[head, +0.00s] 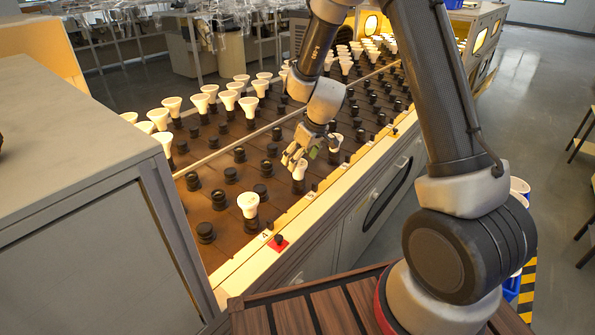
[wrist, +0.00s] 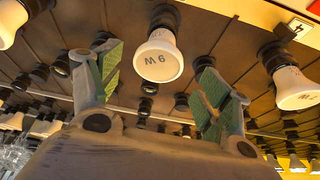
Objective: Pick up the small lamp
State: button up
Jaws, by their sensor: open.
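My gripper (head: 297,158) is open, with its fingers just above a white lamp (head: 299,171) in the front row of the rack. Nothing is held. Another white lamp (head: 248,205) stands nearer in the same row, and one more (head: 335,141) stands just behind my gripper. Which of these is the small lamp is not certain.
The brown rack (head: 225,180) holds many black sockets, several empty, and wider cone lamps (head: 249,106) at the back left. A thin rail (head: 235,147) runs along it. A grey cabinet (head: 75,150) stands at the left. A red-based black knob (head: 279,241) sits at the front edge.

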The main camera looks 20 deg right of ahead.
aim_at(298, 173)
jog(key=x, duration=0.3)
jog(key=shift+w+d+f, duration=0.1)
jog(key=shift+w+f, duration=0.05)
jog(key=shift+f, duration=0.2)
jog(key=shift+c, duration=0.2)
jog(key=c, duration=1.2)
